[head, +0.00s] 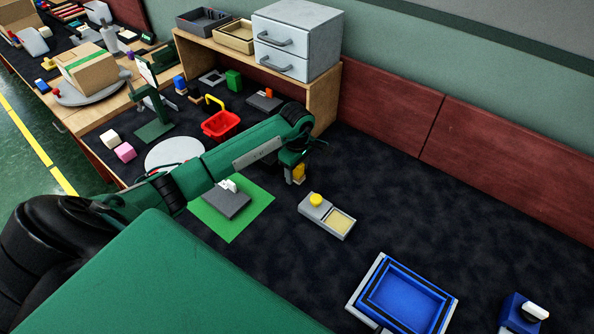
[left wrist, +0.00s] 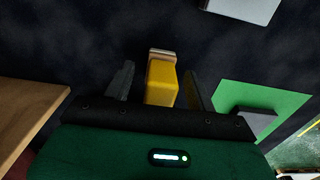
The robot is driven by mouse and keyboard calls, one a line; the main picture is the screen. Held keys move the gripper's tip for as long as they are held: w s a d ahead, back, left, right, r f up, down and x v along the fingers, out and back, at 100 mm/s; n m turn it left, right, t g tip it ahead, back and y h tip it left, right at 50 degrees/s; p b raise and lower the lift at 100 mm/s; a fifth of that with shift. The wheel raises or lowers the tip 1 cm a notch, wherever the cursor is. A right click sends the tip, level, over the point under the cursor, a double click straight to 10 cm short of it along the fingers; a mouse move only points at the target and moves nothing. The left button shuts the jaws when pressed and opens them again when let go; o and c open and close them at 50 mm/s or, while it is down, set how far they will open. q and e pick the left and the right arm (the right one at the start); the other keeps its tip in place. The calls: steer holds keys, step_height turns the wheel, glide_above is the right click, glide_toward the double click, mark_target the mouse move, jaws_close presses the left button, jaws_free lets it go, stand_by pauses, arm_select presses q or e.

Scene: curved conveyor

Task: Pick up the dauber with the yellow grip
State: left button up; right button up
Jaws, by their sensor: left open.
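The dauber with the yellow grip (left wrist: 161,85) shows in the left wrist view as a yellow block with a pale, brownish end. It lies between the two dark fingers of my left gripper (left wrist: 157,78), with a gap on both sides. In the head view the yellow grip (head: 299,174) shows just at my left gripper (head: 296,168), above or on the dark mat; its lower end is hard to make out. My left gripper is open around it. My right gripper is not in view.
A grey tray with a yellow round knob (head: 316,200) and a pale pad lies close by. A green sheet with a grey block (head: 226,204) lies left. A blue tray (head: 398,299) is at front right. A wooden shelf (head: 324,98) with grey drawers (head: 291,45) stands behind the gripper.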

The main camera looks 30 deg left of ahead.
arm_select(q)
steer(key=c, duration=1.1)
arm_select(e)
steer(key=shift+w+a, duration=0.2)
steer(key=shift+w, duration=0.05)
arm_select(q)
steer(key=shift+o, duration=0.2)
steer(key=shift+r, duration=0.15)
